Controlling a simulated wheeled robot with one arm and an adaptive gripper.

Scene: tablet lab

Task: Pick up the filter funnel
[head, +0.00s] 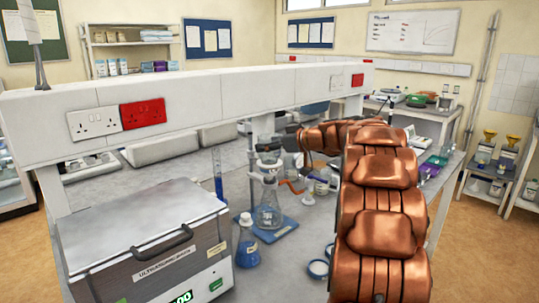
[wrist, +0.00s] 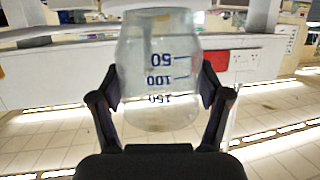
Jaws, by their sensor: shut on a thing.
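The filter funnel (wrist: 160,60) is a clear cup with dark blue marks of 50, 100 and 150, and it fills the upper middle of the wrist view. My gripper (wrist: 162,90) is shut on it, with one black finger pad against each side. In the head view the glass flask (head: 268,216) stands on a blue base on the bench, with glassware and a clamp above it. I cannot tell whether the funnel still touches the flask.
An ultrasonic bath (head: 150,245) stands at the front left. A blue-liquid flask (head: 247,243) and a tall blue cylinder (head: 218,175) stand left of the glass flask. A white shelf beam (head: 230,95) with sockets crosses above the bench. Blue-rimmed dishes (head: 318,268) lie near my arm.

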